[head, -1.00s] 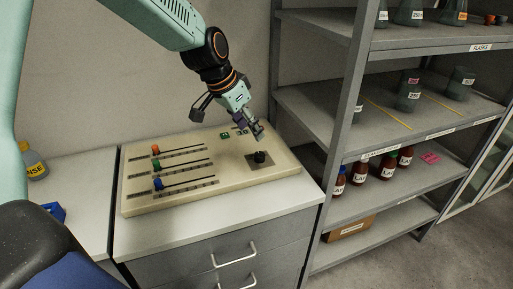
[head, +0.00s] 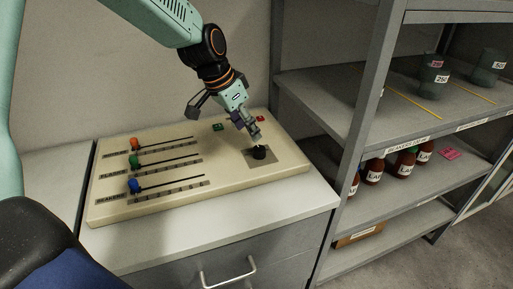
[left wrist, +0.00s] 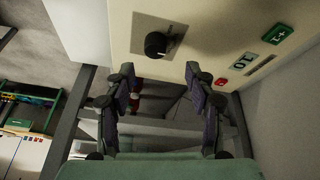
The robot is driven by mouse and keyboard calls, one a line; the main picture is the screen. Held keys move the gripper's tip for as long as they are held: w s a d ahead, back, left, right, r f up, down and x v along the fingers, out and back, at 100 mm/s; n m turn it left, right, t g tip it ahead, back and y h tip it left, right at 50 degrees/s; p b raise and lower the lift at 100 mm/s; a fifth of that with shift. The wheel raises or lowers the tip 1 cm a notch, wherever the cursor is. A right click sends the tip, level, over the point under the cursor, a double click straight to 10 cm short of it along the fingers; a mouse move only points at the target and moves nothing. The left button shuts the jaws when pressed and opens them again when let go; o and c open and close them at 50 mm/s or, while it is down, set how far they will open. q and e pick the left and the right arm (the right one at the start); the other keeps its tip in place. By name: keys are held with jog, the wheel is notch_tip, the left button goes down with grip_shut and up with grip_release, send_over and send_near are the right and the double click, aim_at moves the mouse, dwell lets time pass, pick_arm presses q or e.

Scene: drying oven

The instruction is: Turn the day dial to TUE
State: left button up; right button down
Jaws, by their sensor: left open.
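The day dial is a black round knob (head: 259,152) on a dark square plate at the right part of the cream control panel (head: 240,178). My left gripper (head: 254,132) hangs just above and behind the knob in the head view. In the left wrist view my left gripper (left wrist: 165,92) is open, with nothing between its fingers. There the knob (left wrist: 156,44) shows beyond the fingertips, apart from them, with a pale mark on it. The day lettering around the knob is too small to read. My right gripper is not in view.
The panel has three sliders with orange (head: 136,144), green (head: 134,161) and blue (head: 134,185) knobs at its left. Green (head: 218,127) and red (head: 260,118) buttons sit at its back edge. A grey shelf (head: 400,226) with brown bottles (head: 374,171) stands close on the right.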

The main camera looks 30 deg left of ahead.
aim_at(258, 148)
pick_arm(q)
jog(key=f, duration=0.1)
jog(key=d+f+b, duration=0.1)
jog(key=d+f, duration=0.1)
jog(key=f, duration=0.1)
jog(key=shift+w, duration=0.3)
jog(key=f, duration=0.1)
jog(key=w+f+b, duration=0.1)
jog(key=shift+w+f, duration=0.2)
jog(key=shift+f, duration=0.15)
jog(key=shift+s+d+r, duration=0.15)
jog(key=shift+s+r, duration=0.05)
jog(key=shift+w+f, duration=0.2)
jog(key=shift+w, duration=0.05)
jog(key=c, duration=0.5)
jog(key=shift+s+r, duration=0.1)
jog(key=shift+c, duration=1.4)
jog(key=c, duration=0.4)
grip_shut()
